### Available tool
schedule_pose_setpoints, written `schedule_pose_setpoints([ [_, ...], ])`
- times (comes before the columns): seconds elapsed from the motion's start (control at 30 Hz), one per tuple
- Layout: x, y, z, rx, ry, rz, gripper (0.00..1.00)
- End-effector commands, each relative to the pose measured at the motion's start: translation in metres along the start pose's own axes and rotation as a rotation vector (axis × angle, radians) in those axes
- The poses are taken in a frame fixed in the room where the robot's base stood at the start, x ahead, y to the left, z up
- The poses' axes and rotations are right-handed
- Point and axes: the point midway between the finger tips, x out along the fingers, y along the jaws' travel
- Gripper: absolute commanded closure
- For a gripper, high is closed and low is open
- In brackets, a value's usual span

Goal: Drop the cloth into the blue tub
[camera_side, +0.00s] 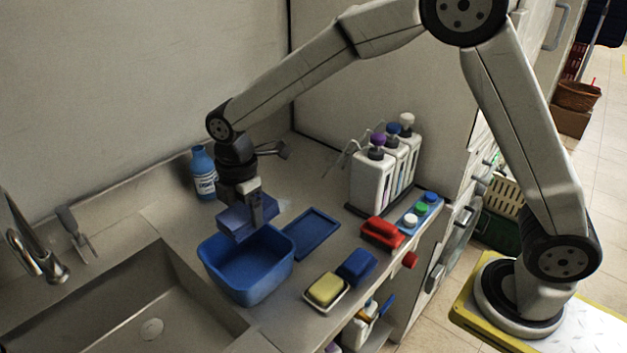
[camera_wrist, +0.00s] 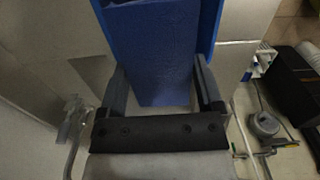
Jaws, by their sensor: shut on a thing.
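The blue cloth (camera_side: 234,222) is a flat folded piece held in my gripper (camera_side: 256,212), which points down. In the side view it hangs over the back part of the blue tub (camera_side: 262,283), and I cannot tell whether it touches the rim. The tub stands on the counter beside the sink, and the inside that shows looks empty. In the wrist view the cloth (camera_wrist: 162,62) fills the space between the two fingers of my gripper (camera_wrist: 163,88). Brighter blue tub walls (camera_wrist: 210,22) show on either side of it.
A blue tray (camera_side: 312,234) lies right of the tub. A yellow sponge (camera_side: 326,289) in a dish, a dark blue block (camera_side: 356,266) and a red object (camera_side: 382,232) sit nearer the front edge. Pump bottles (camera_side: 372,183) and a blue bottle (camera_side: 204,175) stand behind. The sink (camera_side: 130,305) is left.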

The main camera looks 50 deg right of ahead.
Motion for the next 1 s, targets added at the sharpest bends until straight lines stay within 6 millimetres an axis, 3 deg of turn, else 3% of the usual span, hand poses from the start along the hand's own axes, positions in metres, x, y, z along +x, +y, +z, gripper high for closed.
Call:
schedule_pose_setpoints([
  [0.2,0.013,0.000,0.000,0.000,0.000,0.000,0.73],
  [0.57,0.016,0.000,0.000,0.000,0.000,0.001,0.73],
  [0.6,0.016,0.000,0.000,0.000,0.000,0.001,0.09],
  [0.63,0.016,0.000,0.000,0.000,0.000,0.001,0.00],
  [1.0,0.013,0.000,0.000,0.000,0.001,0.001,0.00],
])
